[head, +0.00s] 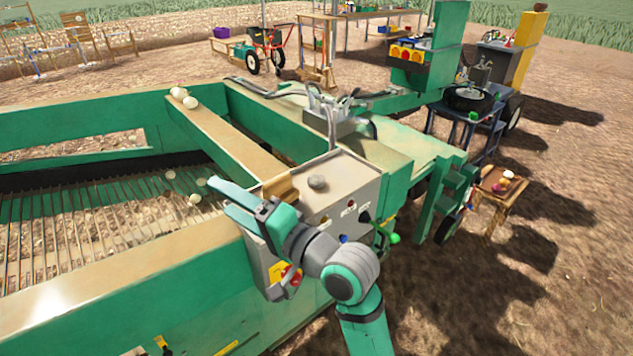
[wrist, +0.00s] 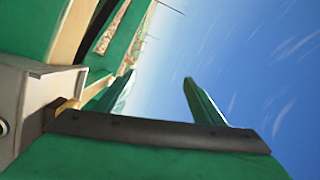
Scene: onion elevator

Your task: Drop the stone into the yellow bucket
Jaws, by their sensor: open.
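A grey stone (head: 317,182) lies on top of the grey control box (head: 340,186) beside the green machine. I cannot make out a yellow bucket in either view. My gripper (head: 228,199) is open and empty, to the left of the stone and apart from it. Its fingers point left over the machine's edge. In the wrist view the two green fingers (wrist: 158,80) stand apart against sky, with nothing between them; the stone does not show there.
Several pale onions lie on the machine's rod conveyor (head: 90,228) and its cross beam (head: 230,143). A small wooden stool (head: 497,186) with onions stands at right. A blue cart (head: 470,125) stands behind it. Bare soil (head: 500,290) is open at the lower right.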

